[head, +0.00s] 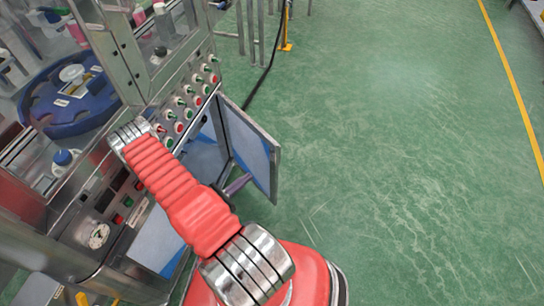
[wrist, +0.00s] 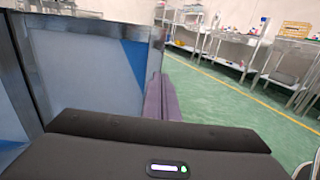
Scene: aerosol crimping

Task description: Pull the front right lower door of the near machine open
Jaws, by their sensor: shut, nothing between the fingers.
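The near machine (head: 150,70) stands at the left of the head view. Its front right lower door (head: 262,160), a metal-framed blue and pale panel, stands swung out well away from the opening. My gripper (head: 245,180) is at the lower part of this door, on the side facing the opening. Its purple fingers are shut and empty. In the wrist view the fingers (wrist: 162,98) point forward beside the right edge of a blue and pale panel (wrist: 90,75), which looks like the door. I cannot tell whether they touch it.
A row of red and green buttons (head: 187,103) lies above the opening. A gauge (head: 99,235) sits on the machine front. Green floor (head: 400,150) is clear to the right. Benches (wrist: 225,45) stand far off in the wrist view.

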